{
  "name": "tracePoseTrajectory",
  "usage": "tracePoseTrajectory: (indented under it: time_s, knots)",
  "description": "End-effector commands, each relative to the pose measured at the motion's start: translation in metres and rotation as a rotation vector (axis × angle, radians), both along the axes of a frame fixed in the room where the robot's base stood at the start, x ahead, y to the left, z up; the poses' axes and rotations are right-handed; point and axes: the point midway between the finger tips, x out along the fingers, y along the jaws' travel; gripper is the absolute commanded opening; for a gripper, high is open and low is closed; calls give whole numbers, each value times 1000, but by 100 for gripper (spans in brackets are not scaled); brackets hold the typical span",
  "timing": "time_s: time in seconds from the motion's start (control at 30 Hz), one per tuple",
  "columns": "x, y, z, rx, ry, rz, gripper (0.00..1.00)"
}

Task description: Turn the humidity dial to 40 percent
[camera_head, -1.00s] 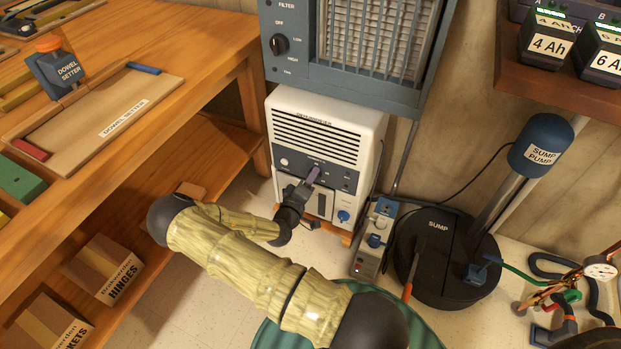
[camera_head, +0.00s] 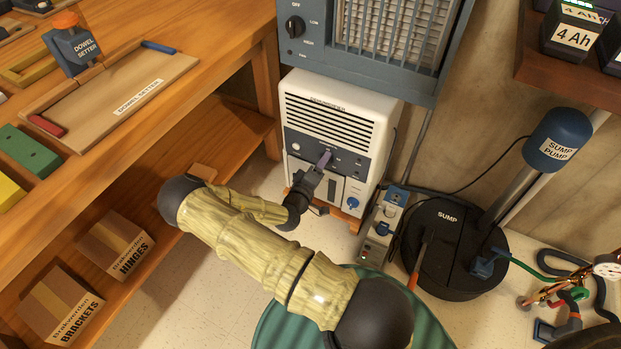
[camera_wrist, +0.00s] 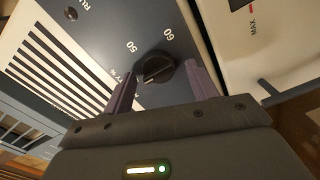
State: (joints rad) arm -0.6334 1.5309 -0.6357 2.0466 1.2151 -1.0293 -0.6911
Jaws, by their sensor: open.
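The humidity dial (camera_wrist: 157,68) is a small black knob on that panel, seen clearly in the wrist view. The numbers 50 and 60 show beside it; other marks are hidden by my gripper. My gripper (camera_wrist: 163,86) is open, its two purple fingers pointing at the panel on either side of the dial. I cannot tell whether either finger touches it. In the head view my gripper (camera_head: 319,166) is at the panel and hides the dial.
A filter unit (camera_head: 345,62) with its own knob (camera_head: 294,26) hangs just above. A power strip (camera_head: 382,228) and black sump (camera_head: 450,260) stand at the right. A wooden workbench (camera_head: 215,50) with a lower shelf is at the left.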

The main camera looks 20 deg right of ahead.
Motion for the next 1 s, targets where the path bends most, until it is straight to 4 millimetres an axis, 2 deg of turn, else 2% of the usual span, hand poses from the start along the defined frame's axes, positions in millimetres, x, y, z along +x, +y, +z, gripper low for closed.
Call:
tracePoseTrajectory:
  time_s: [0.17,0.8,1.0]
  knots:
    - [-13,17,2,-1,3,3,58]
    - [-90,116,2,0,3,4,58]
    - [-104,134,0,0,3,2,58]
